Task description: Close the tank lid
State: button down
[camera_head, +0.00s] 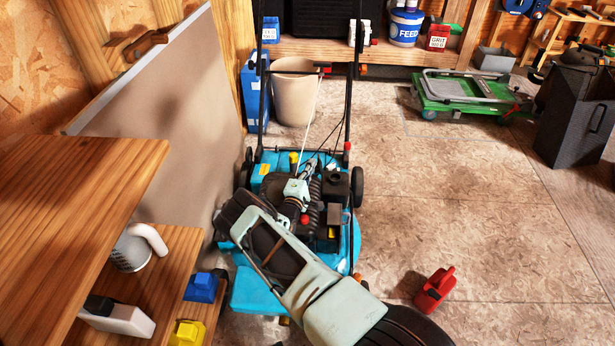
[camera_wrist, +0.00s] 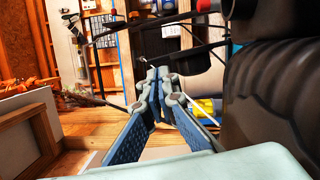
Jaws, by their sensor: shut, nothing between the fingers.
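A turquoise lawn mower (camera_head: 345,250) with a black engine stands on the floor in the middle of the head view. My arm reaches over it and hides much of its deck and engine. My gripper (camera_head: 309,168) is over the engine area, and its closed fingers (camera_wrist: 156,80) show in the wrist view with nothing between them. Small red (camera_head: 305,219) and yellow (camera_head: 294,158) parts show on the mower. I cannot tell which part is the tank lid, or whether it stands open.
The mower's black handle bars (camera_head: 351,90) rise behind the gripper. A wooden shelf unit (camera_head: 80,190) and a leaning panel (camera_head: 165,110) stand close on the left. A beige bin (camera_head: 294,95) stands behind.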

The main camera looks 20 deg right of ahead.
jog(key=shift+w+d, duration=0.25)
jog(key=shift+w, duration=0.05)
